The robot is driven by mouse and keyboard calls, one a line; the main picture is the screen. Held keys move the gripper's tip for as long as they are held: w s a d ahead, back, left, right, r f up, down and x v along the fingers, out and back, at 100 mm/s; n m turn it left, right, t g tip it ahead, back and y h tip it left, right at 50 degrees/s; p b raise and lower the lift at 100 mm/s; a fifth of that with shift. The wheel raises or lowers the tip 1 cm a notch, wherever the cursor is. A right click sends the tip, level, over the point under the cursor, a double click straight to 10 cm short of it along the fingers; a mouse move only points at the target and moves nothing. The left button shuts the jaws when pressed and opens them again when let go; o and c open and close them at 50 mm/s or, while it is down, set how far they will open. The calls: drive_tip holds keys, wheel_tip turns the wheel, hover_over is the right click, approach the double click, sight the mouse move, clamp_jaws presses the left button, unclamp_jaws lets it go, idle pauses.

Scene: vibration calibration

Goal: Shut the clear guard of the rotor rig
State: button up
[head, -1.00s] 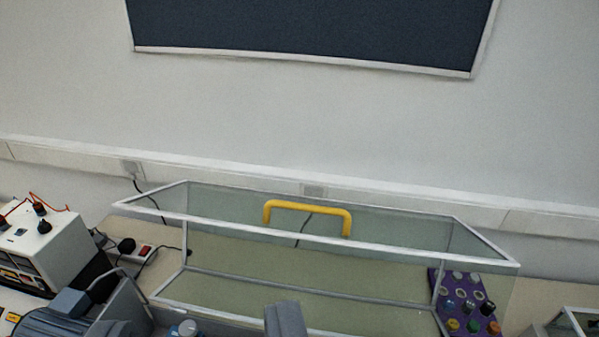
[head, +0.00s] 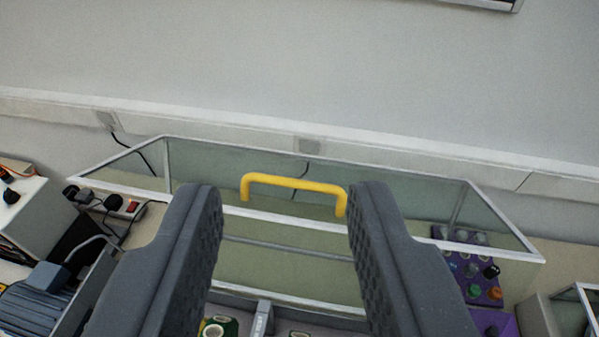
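The clear guard (head: 420,205) is a see-through box with pale edge frames, tilted up and open above the rotor rig. Its yellow handle (head: 292,182) is a bar on the guard's frame, at the middle of the view. My gripper (head: 283,198) is open, with one dark grey finger on each side of the handle in the picture. Nothing is between the fingers that they touch; I cannot tell how far the handle is beyond them. Part of the rig (head: 262,318) shows below the guard, between the fingers; the fingers hide much of the rest.
A blue-grey motor (head: 38,298) is at the lower left, near a white instrument box (head: 22,205) and a power strip (head: 128,208). A purple panel with several coloured knobs (head: 478,290) is at the right. The wall stands behind the guard.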

drive_tip(key=w+n+g+y+p, duration=0.1)
drive_tip(key=w+n+g+p, duration=0.2)
drive_tip(key=w+p, duration=0.35)
drive_tip(key=n+g+y+p, duration=0.3)
drive_tip(key=n+g+p, duration=0.65)
drive_tip(key=n, duration=0.35)
hover_over(294, 181)
drive_tip(key=s+d, duration=0.2)
drive_tip(key=d, duration=0.2)
drive_tip(key=shift+f, duration=8.45)
drive_tip(key=shift+a+p+x, duration=0.2)
drive_tip(key=shift+p+x, duration=0.55)
drive_tip(key=shift+x, duration=3.2)
drive_tip(key=shift+s+r, duration=0.1)
clamp_jaws()
drive_tip(key=shift+a, duration=0.1)
